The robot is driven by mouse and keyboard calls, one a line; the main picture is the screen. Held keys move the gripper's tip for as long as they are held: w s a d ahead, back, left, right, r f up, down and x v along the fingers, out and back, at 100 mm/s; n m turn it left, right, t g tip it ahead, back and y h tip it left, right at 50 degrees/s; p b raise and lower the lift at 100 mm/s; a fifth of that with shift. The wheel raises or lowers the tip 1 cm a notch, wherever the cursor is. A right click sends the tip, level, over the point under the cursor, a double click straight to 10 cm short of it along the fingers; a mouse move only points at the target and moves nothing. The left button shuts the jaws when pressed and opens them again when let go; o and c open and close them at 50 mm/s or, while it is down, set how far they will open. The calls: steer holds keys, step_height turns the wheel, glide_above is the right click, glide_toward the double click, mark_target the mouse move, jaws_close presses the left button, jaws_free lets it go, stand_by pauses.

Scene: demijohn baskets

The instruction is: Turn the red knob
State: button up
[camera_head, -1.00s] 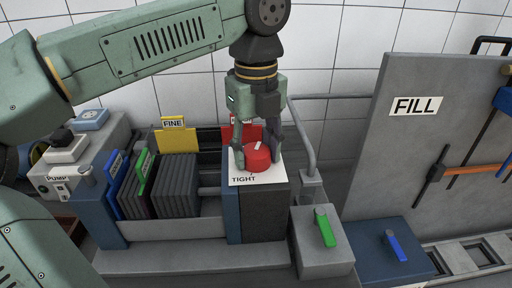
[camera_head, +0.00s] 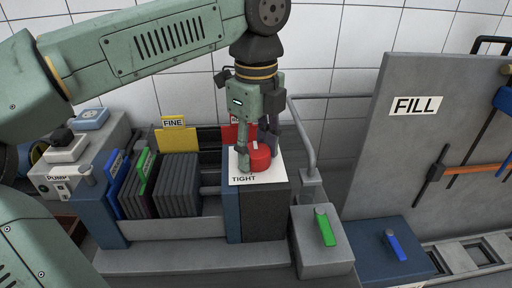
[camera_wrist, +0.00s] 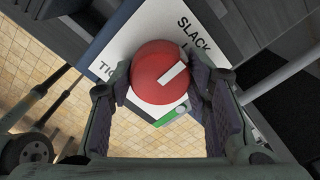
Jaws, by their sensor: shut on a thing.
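The red knob (camera_head: 261,155) sits on a white plate (camera_head: 275,177) on top of a grey and blue block. The plate reads TIGHT at its front left in the head view. My gripper (camera_head: 257,158) reaches down from above with its fingers on opposite sides of the knob. In the wrist view the red knob (camera_wrist: 152,75) lies between the two dark pads of my gripper (camera_wrist: 158,82), shut on it. A white line on the knob points to the upper right there. The plate also reads SLACK beyond the knob. A short green strip (camera_wrist: 172,115) shows beside the knob.
A rack with grey plates (camera_head: 175,185) and a yellow FINE card (camera_head: 176,139) stands left of the block. A grey box with a green handle (camera_head: 324,228) and a blue handle (camera_head: 395,246) are at right. A grey rail (camera_head: 306,140) rises close behind the gripper.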

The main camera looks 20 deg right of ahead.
mark_target(256, 149)
steer(key=o, duration=1.2)
step_height(256, 149, up, 8)
steer(key=shift+f, duration=0.2)
